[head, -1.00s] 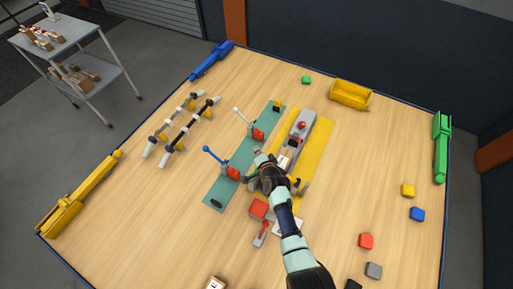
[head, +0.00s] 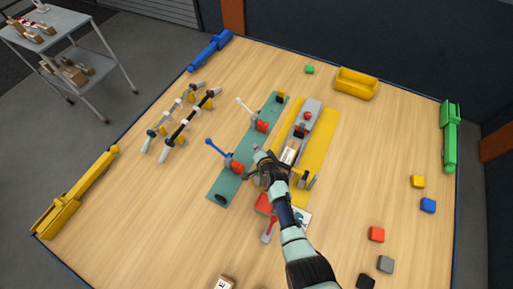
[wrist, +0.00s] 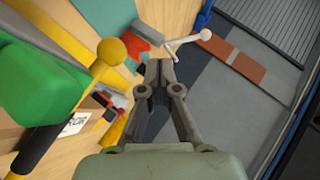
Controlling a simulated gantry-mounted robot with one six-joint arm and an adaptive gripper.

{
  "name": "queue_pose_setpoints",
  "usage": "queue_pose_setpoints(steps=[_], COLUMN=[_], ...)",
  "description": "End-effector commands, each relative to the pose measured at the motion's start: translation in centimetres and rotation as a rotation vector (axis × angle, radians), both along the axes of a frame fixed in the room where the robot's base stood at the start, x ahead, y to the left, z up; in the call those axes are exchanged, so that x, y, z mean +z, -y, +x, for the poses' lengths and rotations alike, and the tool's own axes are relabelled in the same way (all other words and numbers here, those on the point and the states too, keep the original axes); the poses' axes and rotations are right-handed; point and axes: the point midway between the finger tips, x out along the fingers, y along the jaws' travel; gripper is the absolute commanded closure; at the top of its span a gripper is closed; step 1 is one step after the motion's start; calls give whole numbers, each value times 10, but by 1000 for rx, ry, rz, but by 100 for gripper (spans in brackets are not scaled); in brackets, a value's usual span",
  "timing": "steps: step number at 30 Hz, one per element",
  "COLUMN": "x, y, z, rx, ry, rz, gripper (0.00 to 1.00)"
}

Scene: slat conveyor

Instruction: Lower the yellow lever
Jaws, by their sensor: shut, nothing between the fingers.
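My gripper (head: 257,150) is over the table between the teal strip (head: 232,180) and the yellow strip (head: 322,130). In the wrist view my gripper (wrist: 159,68) is shut and empty, right of the yellow knob, with a visible gap between them.
A white-knobbed lever (head: 245,107) and a blue-knobbed lever (head: 217,149) stand on red bases along the teal strip. A grey fixture (head: 308,118) with a red button stands on the yellow strip.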

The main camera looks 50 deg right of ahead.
Motion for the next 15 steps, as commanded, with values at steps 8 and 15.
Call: queue_pose_setpoints(steps=[8,15], x=[8,60], y=[0,-9], z=[1,7], rx=[1,10], ry=[0,-3], rz=[-1,-2], gripper=[100,100])
